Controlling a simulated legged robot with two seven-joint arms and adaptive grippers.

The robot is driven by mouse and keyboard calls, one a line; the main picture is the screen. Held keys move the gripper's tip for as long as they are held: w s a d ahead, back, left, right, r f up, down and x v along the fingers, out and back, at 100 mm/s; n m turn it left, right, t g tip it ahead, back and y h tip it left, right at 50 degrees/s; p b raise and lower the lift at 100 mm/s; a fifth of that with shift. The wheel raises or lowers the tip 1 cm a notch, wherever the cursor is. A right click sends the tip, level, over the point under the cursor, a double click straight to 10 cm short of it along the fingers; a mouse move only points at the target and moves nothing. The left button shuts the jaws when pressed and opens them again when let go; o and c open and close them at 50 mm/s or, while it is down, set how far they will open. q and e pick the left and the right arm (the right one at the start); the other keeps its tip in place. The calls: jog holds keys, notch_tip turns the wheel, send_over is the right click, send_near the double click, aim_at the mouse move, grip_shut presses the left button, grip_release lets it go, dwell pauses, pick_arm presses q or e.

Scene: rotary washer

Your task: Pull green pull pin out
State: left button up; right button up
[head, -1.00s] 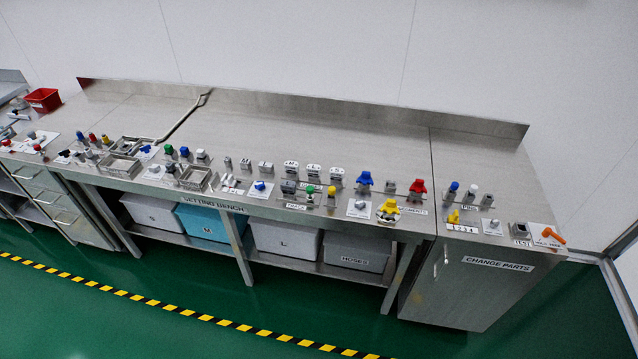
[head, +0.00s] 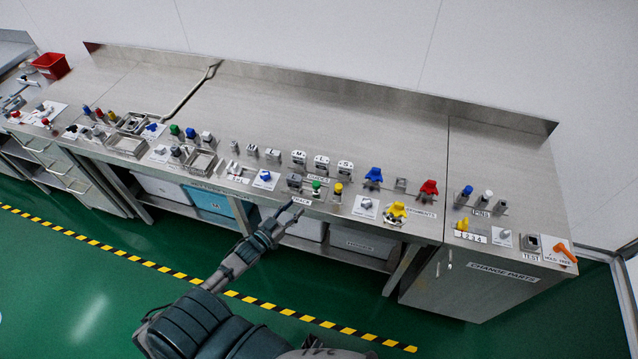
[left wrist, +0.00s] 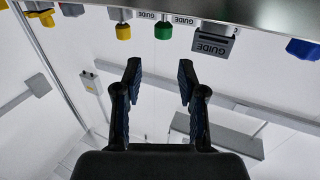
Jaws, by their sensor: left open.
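A small green pull-pin knob (head: 316,186) stands at the bench's front edge, just left of a yellow knob (head: 338,188). In the left wrist view, the green knob (left wrist: 163,31) is at the top, between the yellow knob (left wrist: 123,31) and a grey block marked GUIDE (left wrist: 214,40). My left gripper (head: 293,209) is open and empty, below and left of the green knob in the head view. In the left wrist view, its fingers (left wrist: 160,74) are parted, with the green knob beyond and apart from them. My right gripper is not in view.
Another green knob (head: 174,130) stands farther left. Blue (head: 373,176) and red (head: 428,187) parts and a yellow part (head: 396,211) stand to the right. The steel bench top (head: 300,120) is clear behind the row. Bins sit on the shelf below.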

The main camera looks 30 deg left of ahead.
aim_at(316, 185)
pick_arm(q)
jog(key=w, duration=0.8)
jog(key=w+d, duration=0.1)
jog(key=w, duration=0.3)
jog(key=shift+f, duration=0.25)
jog(key=shift+w+d, duration=0.35)
jog(key=shift+w, duration=0.1)
jog(key=shift+a, duration=0.15)
grip_shut()
